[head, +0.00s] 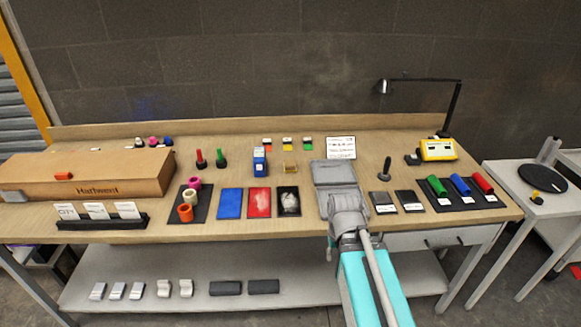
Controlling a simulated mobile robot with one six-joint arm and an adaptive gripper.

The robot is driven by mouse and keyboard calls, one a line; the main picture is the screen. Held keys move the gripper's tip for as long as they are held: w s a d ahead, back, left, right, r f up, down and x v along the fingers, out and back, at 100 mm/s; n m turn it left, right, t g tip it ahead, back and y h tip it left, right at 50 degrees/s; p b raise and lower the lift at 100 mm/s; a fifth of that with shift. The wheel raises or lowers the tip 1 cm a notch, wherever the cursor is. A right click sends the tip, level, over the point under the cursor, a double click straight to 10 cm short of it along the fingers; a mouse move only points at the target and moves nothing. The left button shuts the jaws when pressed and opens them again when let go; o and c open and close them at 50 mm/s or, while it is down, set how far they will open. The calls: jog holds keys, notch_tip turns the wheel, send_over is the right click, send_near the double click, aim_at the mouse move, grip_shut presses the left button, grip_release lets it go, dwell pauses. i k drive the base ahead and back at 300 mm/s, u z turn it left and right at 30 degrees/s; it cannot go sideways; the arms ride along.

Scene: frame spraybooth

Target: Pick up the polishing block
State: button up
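No block is clearly marked as the polishing block. Two dark oblong blocks, a left one (225,288) and a right one (264,287), lie side by side on the lower shelf. A small dark block (411,159) lies on the bench beside the yellow device. I cannot tell which of these it is. My gripper (343,200) is over the bench, right of centre, at the end of my turquoise arm. My grey wrist hides its fingers, so its opening and anything in it cannot be seen.
The wooden bench (290,232) is crowded. Coloured rolls (461,186) and a yellow device (438,150) are at right; a long cardboard box (85,174) is at left. The lower shelf (315,290) has free room right of the dark blocks.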

aim_at(289, 166)
jog(key=k, duration=0.65)
jog(key=u, duration=0.5)
jog(key=i, duration=1.45)
jog(key=z, duration=0.5)
